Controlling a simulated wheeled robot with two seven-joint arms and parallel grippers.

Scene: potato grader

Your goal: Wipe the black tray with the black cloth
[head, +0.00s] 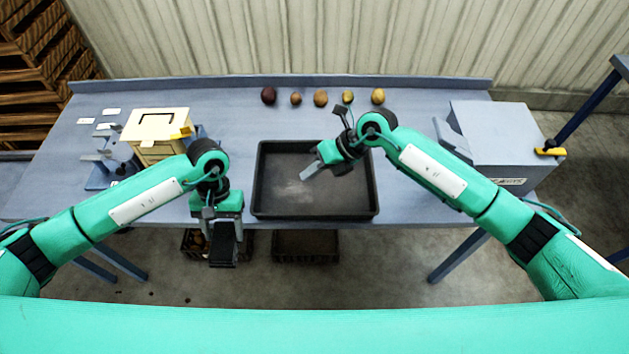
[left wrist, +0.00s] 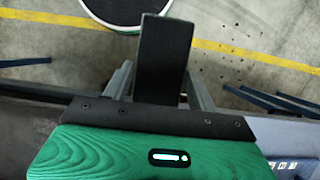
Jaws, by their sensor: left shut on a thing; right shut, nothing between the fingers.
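The black tray (head: 377,195) lies on the blue-grey table near its front edge, with a pale smudge on its floor. My left gripper (head: 222,232) is at the table's front edge, left of the tray and apart from it. It is shut on a flat dark piece, which looks like the black cloth (head: 222,252); the cloth also stands out between the fingers in the left wrist view (left wrist: 163,60). My right gripper (head: 307,173) is shut and empty above the middle of the tray. I cannot tell whether its tip touches the tray floor.
Several potatoes (head: 320,98) stand in a row behind the tray. A cream box-like device (head: 157,132) stands at the left, and a grey machine (head: 490,135) at the right. Dark crates (head: 305,247) sit on the floor below the front edge. The table between device and tray is clear.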

